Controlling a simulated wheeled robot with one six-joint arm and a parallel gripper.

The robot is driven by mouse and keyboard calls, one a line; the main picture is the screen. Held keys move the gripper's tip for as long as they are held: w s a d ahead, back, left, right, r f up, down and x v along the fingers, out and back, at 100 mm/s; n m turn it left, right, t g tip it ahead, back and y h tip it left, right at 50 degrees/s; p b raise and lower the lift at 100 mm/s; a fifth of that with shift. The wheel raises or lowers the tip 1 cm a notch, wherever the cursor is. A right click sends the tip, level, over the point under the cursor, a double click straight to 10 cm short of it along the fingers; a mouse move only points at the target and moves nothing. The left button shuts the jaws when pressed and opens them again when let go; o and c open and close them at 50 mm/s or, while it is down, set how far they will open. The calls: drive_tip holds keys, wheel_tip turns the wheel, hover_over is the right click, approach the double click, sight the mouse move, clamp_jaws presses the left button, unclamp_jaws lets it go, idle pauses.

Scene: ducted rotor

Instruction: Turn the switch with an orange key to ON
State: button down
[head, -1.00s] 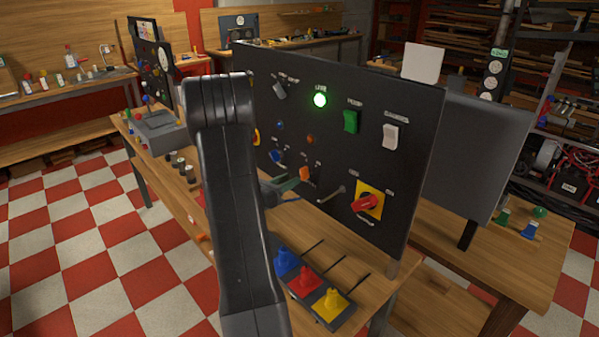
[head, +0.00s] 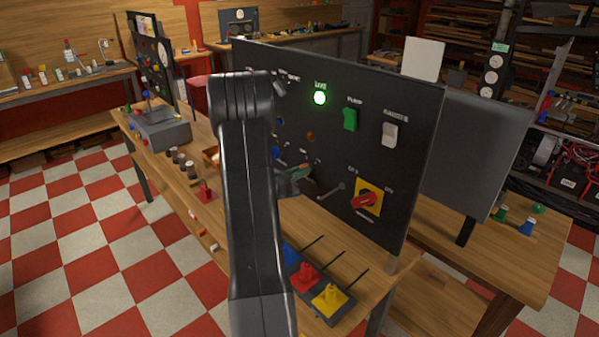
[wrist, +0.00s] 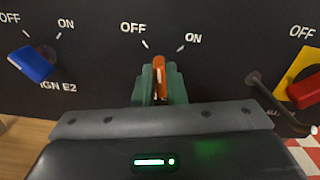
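The orange key switch (wrist: 160,66) is in the middle of the wrist view, below its OFF label on the left and ON label on the right. Its handle points roughly upward, between the two marks. My gripper (wrist: 160,90) has its green fingers on either side of the orange handle, very close to it. I cannot tell whether they press on it. In the head view my gripper (head: 294,180) is at the black panel (head: 410,100), partly behind my arm. The orange key is hidden there.
A blue key switch (wrist: 32,63) is to the left on the panel. A red rotary handle on a yellow plate (head: 368,197) and a grey lever (head: 330,192) are to the right. Coloured levers (head: 305,275) stand on the bench below. A green lamp (head: 320,97) is lit.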

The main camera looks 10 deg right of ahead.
drive_tip(key=shift+f+m+b, duration=0.2)
drive_tip(key=shift+m+b, duration=0.2)
drive_tip(key=shift+b, duration=0.55)
drive_tip(key=m+b, duration=0.9)
drive_tip(key=b, duration=1.1)
drive_tip(key=shift+s+m, duration=0.15)
drive_tip(key=shift+m, duration=0.15)
drive_tip(key=shift+r, duration=0.15)
drive_tip(key=c, duration=1.5)
unclamp_jaws()
drive_tip(key=v, duration=1.3)
drive_tip(key=shift+s+a, duration=0.25)
drive_tip(key=shift+a, duration=0.05)
